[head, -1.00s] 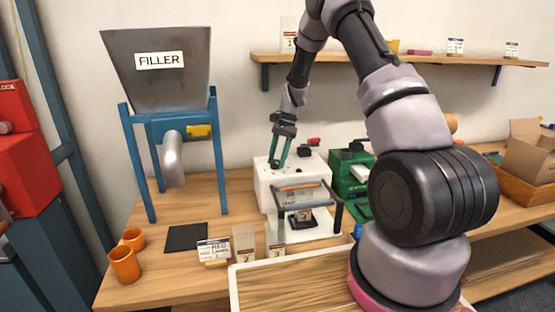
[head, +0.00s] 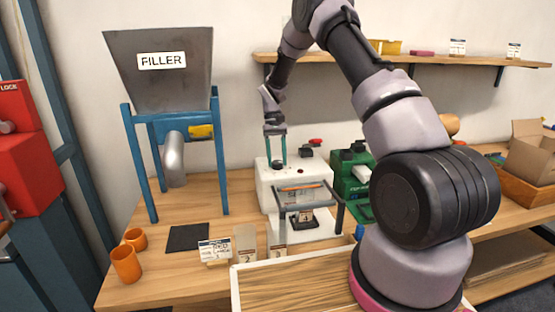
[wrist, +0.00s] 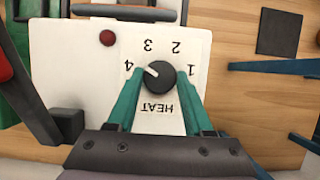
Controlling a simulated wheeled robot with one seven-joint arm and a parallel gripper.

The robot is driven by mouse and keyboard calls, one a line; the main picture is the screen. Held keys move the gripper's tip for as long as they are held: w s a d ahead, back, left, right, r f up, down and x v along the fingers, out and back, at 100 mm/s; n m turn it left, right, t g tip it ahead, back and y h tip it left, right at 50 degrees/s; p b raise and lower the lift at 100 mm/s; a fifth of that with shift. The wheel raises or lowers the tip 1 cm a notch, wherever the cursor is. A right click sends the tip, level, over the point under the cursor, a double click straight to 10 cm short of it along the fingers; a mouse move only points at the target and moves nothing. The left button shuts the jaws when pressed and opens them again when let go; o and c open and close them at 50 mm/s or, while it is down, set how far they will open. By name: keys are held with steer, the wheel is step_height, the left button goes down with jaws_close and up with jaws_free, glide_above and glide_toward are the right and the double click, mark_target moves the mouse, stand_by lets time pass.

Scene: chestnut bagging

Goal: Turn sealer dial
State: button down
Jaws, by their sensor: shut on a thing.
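The white sealer (head: 268,196) stands on the wooden table, its top panel (wrist: 65,60) facing the wrist camera. Its dark round dial (wrist: 160,77) has HEAT printed beside it and the numbers 1 to 4 around it. The dial's white mark points toward the 4. My gripper (wrist: 160,84) is shut on the dial, with one teal finger on each side. In the head view my gripper (head: 276,152) points down onto the back left of the sealer top.
A red button (wrist: 107,38) sits on the panel near the dial. A green machine (head: 350,170) stands to the right of the sealer. The blue-legged filler (head: 157,75) stands to the left. A dark mat (head: 187,237) and orange cups (head: 125,263) are at the front left.

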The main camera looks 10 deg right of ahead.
steer(key=shift+n+h, duration=0.6)
steer(key=shift+n, duration=0.8)
steer(key=shift+c, duration=1.5)
jaws_free()
